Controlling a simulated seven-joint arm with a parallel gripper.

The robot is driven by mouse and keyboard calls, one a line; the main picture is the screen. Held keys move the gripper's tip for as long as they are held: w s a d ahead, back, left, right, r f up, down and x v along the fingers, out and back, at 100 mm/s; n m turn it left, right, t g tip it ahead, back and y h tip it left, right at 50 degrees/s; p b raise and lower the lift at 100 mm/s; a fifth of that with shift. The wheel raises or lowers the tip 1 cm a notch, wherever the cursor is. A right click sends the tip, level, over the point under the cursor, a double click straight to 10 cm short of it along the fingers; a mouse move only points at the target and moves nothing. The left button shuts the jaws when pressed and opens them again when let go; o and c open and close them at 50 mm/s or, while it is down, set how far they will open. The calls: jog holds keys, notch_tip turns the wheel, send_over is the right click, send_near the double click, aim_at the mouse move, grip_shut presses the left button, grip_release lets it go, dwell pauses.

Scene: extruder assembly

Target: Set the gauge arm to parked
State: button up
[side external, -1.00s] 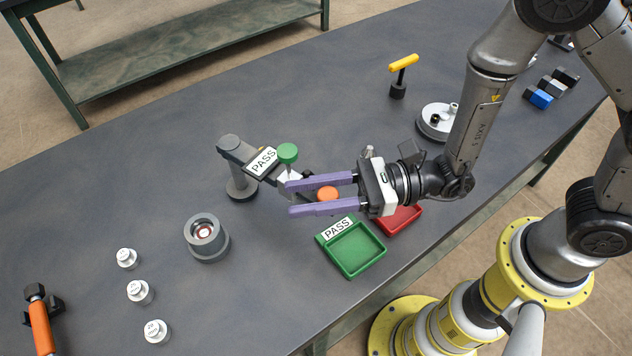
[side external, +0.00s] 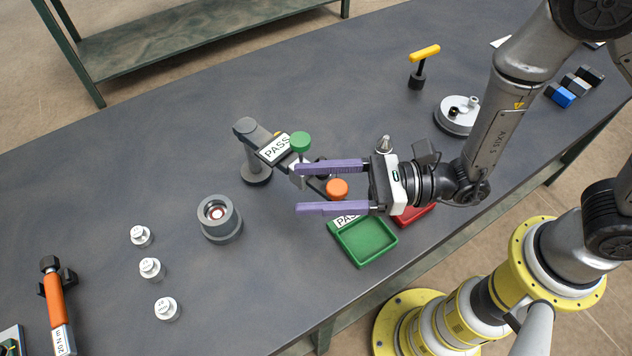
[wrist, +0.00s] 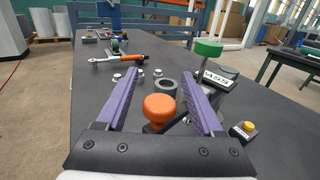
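The gauge stands on a grey post (side external: 254,165) with a PASS label plate (side external: 276,148) and a green knob (side external: 300,142) on a stem. An orange knob (side external: 337,187) sits at the near end of a dark arm (side external: 318,184) beside it. My gripper (side external: 297,190) is open, its purple fingers on either side of the orange knob. In the wrist view the orange knob (wrist: 160,107) stands between the fingers with a gap on both sides. The green knob (wrist: 208,47) is beyond the right finger. The joint under the fingers is partly hidden.
A green tray (side external: 366,260) with a PASS label and a red tray (side external: 413,216) lie below my gripper. A grey ring fixture (side external: 220,220) and several white weights (side external: 151,268) stand to the left. A yellow-handled tool (side external: 424,53) is behind. The table behind the gauge is clear.

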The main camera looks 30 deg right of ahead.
dwell(0.4)
jog(key=v, duration=1.3)
jog(key=shift+s+d, duration=0.2)
jog(key=shift+d, duration=0.15)
jog(key=shift+c, duration=0.2)
